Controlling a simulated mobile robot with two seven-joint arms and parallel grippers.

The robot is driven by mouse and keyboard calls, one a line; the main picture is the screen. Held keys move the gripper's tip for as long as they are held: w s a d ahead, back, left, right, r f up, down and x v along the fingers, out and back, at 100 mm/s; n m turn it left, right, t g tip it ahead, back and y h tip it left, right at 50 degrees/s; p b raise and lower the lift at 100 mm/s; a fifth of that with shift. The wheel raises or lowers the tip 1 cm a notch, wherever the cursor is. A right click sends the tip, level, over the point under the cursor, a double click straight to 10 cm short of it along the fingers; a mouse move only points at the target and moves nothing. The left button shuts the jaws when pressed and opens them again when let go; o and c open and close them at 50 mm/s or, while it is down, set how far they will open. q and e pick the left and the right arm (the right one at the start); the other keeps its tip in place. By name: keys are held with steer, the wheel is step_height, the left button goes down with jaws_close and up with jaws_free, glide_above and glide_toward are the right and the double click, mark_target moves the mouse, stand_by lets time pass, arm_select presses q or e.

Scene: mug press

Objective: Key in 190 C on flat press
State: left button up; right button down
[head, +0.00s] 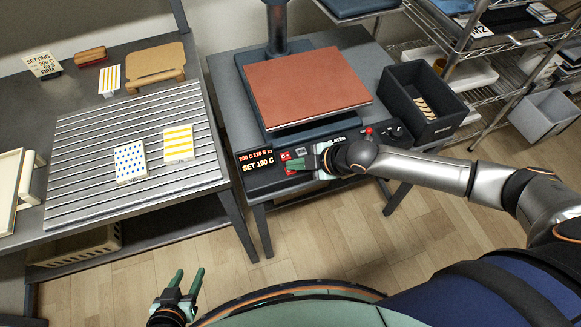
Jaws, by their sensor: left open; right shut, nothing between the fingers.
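The flat press stands on the middle bench with a reddish-brown platen (306,88). Its dark control panel (255,182) runs along the front edge. The display (256,162) shows small red text that seems to begin 200 C, with larger white text "SET 190 C" below. Red and light keys (288,155) sit right of the display. My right gripper (292,163) is shut and empty, its green fingertips over the keys; I cannot tell whether they touch. It hides part of the panel. My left gripper (187,281) is open and empty, low over the floor at the front.
A slatted table (90,190) at left carries a blue-dotted block (130,162) and a yellow-striped block (178,144). A sign (43,65) stands behind. A black bin (420,100) sits right of the press. Wire shelves (490,70) stand at right. The wooden floor in front is clear.

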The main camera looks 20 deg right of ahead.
steer(key=shift+r, duration=0.1)
steer(key=shift+r+p, duration=0.8)
steer(key=shift+p, duration=0.1)
step_height(320, 180, up, 5)
steer(key=p, duration=0.4)
steer(key=shift+p, duration=0.4)
stand_by(1.1)
